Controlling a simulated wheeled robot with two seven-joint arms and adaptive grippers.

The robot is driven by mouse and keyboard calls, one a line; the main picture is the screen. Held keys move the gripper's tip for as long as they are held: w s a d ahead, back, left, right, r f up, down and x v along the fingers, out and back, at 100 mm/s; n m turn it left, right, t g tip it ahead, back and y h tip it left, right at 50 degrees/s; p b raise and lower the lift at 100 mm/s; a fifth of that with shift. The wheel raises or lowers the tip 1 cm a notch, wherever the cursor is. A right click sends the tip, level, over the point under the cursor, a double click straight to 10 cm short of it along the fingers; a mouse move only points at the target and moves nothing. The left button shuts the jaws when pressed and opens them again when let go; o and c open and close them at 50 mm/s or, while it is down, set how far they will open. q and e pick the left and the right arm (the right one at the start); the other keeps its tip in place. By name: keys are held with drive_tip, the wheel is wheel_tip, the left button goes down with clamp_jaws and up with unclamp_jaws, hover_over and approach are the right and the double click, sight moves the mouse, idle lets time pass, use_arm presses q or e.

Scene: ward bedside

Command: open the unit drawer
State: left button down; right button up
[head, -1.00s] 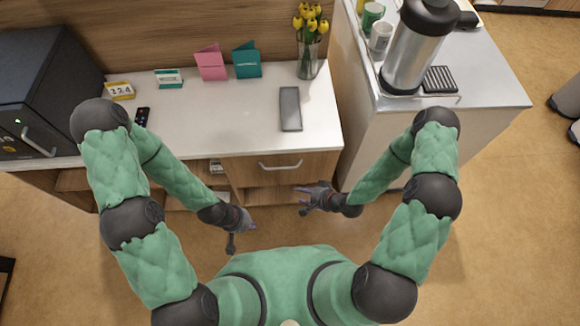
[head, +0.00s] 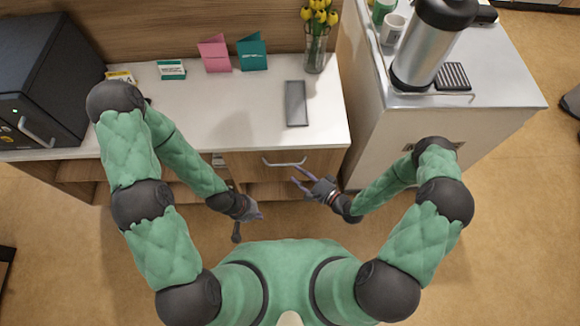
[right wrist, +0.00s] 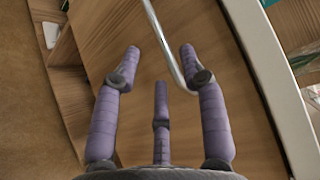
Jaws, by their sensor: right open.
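The unit drawer (head: 322,160) has a wooden front below the white top and appears shut. Its pale metal handle (head: 284,163) also shows in the right wrist view (right wrist: 163,42). My right gripper (head: 298,178) is open just in front of the drawer, slightly below and right of the handle. In the right wrist view its purple fingers (right wrist: 158,62) are spread, and the bar runs between the two outer fingertips in the picture, nearer the right one. Contact cannot be told. My left gripper (head: 256,214) is low, left of the drawer; its jaws are unclear.
A phone-like grey slab (head: 295,103), cards (head: 215,54) and a vase of yellow tulips (head: 315,52) stand on the white top (head: 240,110). An open shelf is left of the drawer. A metal-topped cabinet (head: 480,105) with a flask (head: 428,50) stands to the right.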

drive_tip(key=shift+b+x, duration=0.35)
drive_tip(key=shift+x, duration=2.45)
clamp_jaws()
